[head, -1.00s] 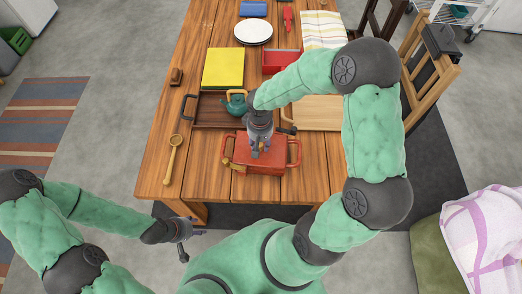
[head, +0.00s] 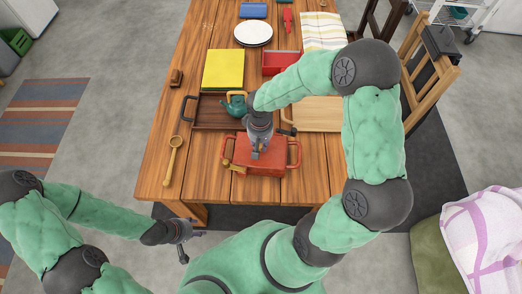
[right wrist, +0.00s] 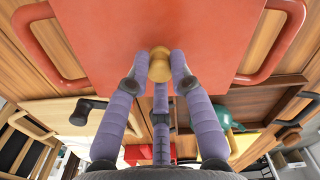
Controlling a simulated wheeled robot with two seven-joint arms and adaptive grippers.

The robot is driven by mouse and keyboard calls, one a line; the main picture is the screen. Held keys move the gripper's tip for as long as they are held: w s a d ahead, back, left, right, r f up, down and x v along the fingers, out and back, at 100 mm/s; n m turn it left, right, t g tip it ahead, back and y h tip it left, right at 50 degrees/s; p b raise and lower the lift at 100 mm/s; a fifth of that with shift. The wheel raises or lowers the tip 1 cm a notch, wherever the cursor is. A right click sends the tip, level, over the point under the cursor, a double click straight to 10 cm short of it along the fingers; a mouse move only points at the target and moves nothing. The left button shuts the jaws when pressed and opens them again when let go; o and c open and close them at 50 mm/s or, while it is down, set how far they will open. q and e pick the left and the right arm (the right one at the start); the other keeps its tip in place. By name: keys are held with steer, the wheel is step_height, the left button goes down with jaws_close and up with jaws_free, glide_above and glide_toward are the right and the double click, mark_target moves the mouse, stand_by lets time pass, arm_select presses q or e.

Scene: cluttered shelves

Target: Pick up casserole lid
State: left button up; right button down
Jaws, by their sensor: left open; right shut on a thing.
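The red rectangular casserole (head: 270,168) stands near the table's front edge, a handle at each side. Its flat red lid (right wrist: 160,22) fills the top of the right wrist view and carries a tan knob (right wrist: 159,67). My right gripper (head: 256,154) is over the casserole, fingers pointing down. In the right wrist view its fingers (right wrist: 159,72) are shut on the knob from both sides. The lid appears seated on the casserole; no gap shows. My left gripper (head: 192,232) is open and empty, in front of the table and apart from it.
A brown tray (head: 205,124) with a teal teapot (head: 238,105) stands behind the casserole. A pale board (head: 320,112) lies behind right, partly under my right arm. A wooden spoon (head: 173,160) lies left. A small brass-coloured thing (head: 226,163) touches or overlaps the casserole's left side.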

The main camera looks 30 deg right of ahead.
steer(key=shift+r, duration=0.15)
steer(key=shift+r+p, duration=2.5)
steer(key=shift+r, duration=0.9)
